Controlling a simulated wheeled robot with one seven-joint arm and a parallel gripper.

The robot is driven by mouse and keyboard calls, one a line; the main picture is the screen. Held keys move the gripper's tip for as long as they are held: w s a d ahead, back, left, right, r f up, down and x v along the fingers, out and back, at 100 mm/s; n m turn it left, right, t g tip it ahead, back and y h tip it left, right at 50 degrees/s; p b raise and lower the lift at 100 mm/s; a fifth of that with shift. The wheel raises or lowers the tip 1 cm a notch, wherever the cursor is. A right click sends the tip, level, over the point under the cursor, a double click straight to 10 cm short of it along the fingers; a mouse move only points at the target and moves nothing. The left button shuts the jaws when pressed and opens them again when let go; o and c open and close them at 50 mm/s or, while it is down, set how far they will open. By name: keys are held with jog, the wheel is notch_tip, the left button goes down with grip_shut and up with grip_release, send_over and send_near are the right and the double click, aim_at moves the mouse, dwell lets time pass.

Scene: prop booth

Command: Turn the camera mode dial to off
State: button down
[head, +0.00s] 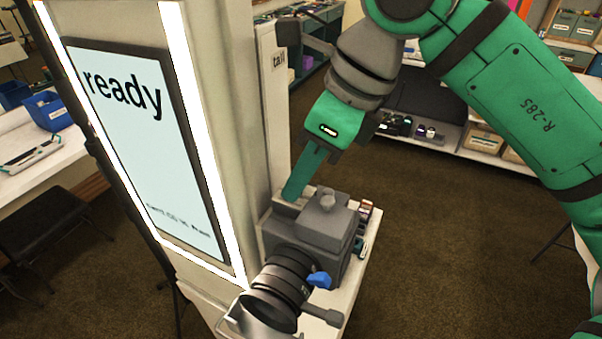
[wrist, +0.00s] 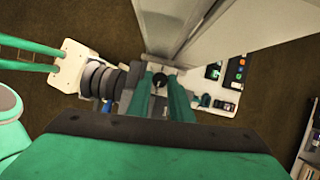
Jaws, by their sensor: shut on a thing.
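The grey camera (head: 315,230) stands on a small white platform with its black ringed lens (head: 282,278) toward the lower left. In the wrist view the lens (wrist: 97,80) points left. The mode dial (wrist: 159,80) is a small dark round knob on top of the camera, with a light mark. My gripper (head: 292,193) reaches down to the camera top from behind. In the wrist view its green fingers (wrist: 161,88) stand on both sides of the dial, shut on it. In the head view the dial is hidden; its setting is too small to read.
The kiosk pillar (head: 215,110) with a screen reading "ready" (head: 140,140) rises close to the camera's left. Small items (head: 364,215) lie behind the camera on the platform (head: 353,290).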

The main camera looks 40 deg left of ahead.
jog(key=shift+w+d+n, duration=0.1)
jog(key=shift+w+n, duration=0.1)
jog(key=shift+n, duration=0.2)
jog(key=c, duration=1.6)
grip_release()
jog(key=shift+s, duration=0.1)
jog(key=v, duration=1)
jog(key=shift+w+r, duration=0.25)
jog(key=shift+r, duration=0.15)
jog(key=shift+s, duration=0.15)
